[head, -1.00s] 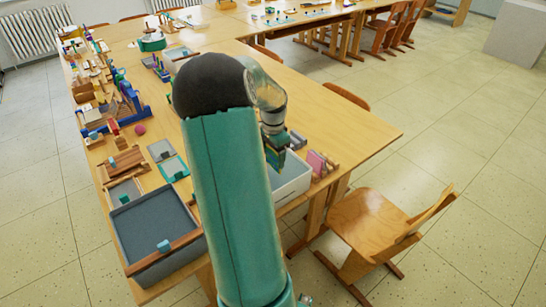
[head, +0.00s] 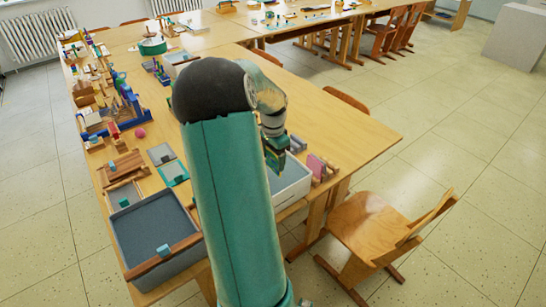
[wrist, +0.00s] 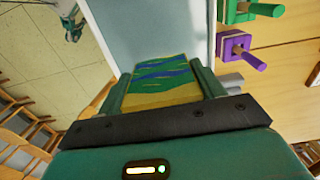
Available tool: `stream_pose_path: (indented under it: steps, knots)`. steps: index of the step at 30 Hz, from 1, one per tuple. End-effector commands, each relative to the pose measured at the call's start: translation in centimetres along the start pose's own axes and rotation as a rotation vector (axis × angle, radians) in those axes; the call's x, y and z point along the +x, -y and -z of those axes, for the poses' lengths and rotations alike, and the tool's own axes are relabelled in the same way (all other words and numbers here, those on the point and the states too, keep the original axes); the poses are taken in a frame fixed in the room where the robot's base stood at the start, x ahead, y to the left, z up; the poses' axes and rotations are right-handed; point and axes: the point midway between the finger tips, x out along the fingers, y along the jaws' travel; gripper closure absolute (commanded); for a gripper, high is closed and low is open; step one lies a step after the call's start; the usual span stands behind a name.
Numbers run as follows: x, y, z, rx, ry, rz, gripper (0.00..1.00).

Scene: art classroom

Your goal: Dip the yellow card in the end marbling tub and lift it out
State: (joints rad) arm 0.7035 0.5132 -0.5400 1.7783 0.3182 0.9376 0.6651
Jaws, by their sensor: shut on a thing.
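My gripper (wrist: 158,92) is shut on the yellow card (wrist: 160,100). The card's exposed face shows wavy green and blue streaks with yellow between them. In the head view my gripper (head: 276,155) hangs over a white-walled tub (head: 292,187) at the table's near right corner, partly hidden behind my arm. In the wrist view the tub's pale rim (wrist: 202,30) and grey-blue inner surface lie beyond the card. I cannot tell whether the card's far edge touches the surface.
A larger grey tub (head: 160,222) with wooden bars stands left of my arm. A wooden chair (head: 365,225) is at the right. Toys and frames crowd the table's left side. The table's right middle is clear.

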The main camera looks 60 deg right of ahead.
Motion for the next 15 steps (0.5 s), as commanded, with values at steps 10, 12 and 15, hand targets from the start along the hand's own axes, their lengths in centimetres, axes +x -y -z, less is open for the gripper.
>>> stream_pose_path:
  steps: [10, 12, 15]
  knots:
    - [-0.5, 0.0, 0.0, 0.000, 0.000, 0.001, 0.49]
    - [-1.0, 0.0, 0.0, -0.001, 0.000, 0.001, 0.49]
    - [-1.8, 0.1, 0.0, 0.000, -0.001, 0.003, 0.49]
